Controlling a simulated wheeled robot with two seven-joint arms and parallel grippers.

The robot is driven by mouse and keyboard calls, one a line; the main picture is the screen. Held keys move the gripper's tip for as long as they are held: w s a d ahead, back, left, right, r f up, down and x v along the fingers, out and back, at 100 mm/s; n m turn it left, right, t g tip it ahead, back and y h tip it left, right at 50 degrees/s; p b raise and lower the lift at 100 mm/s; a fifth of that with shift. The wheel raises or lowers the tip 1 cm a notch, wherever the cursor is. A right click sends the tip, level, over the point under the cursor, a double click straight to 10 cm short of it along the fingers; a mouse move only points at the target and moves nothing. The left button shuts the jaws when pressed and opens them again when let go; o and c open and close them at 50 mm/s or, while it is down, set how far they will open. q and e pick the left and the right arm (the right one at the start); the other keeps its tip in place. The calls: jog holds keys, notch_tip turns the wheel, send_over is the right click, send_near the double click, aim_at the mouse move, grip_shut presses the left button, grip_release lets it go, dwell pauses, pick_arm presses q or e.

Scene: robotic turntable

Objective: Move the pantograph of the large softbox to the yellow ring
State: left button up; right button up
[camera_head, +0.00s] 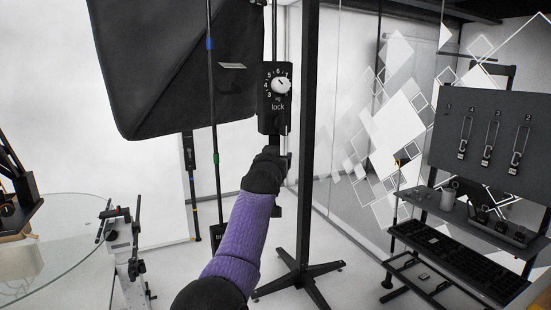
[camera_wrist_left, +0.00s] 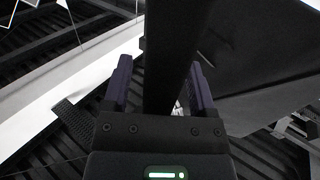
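The large black softbox (camera_head: 165,75) hangs at the upper left of the head view. Right of it hangs a black box (camera_head: 272,105) with a white numbered dial and the word "lock". A thin dark pole (camera_head: 212,105) beside it bears a blue ring (camera_head: 210,44) and a green ring (camera_head: 215,159). A small yellowish band (camera_head: 194,205) shows on another pole behind. My left gripper (camera_head: 277,150) is just below the lock box. In the left wrist view its purple fingers (camera_wrist_left: 160,85) stand apart on both sides of a black bar (camera_wrist_left: 170,60), with a gap at the left. My right gripper is out of view.
A black upright post (camera_head: 307,120) on a star-shaped foot stands just right of my left arm. A glass round table (camera_head: 50,235) is at the left. A dark rack with a hook panel (camera_head: 490,115) and trays stands at the right, before glass walls.

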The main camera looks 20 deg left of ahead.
pick_arm(q)
jog(key=shift+s, duration=0.1)
jog(key=shift+s+d+f+b, duration=0.15)
jog(key=shift+s+b, duration=0.3)
jog(key=shift+s, duration=0.05)
jog(key=b+v, duration=0.3)
jog(key=v, duration=0.5)
jog(key=shift+s, duration=0.35)
jog(key=shift+d, duration=0.1)
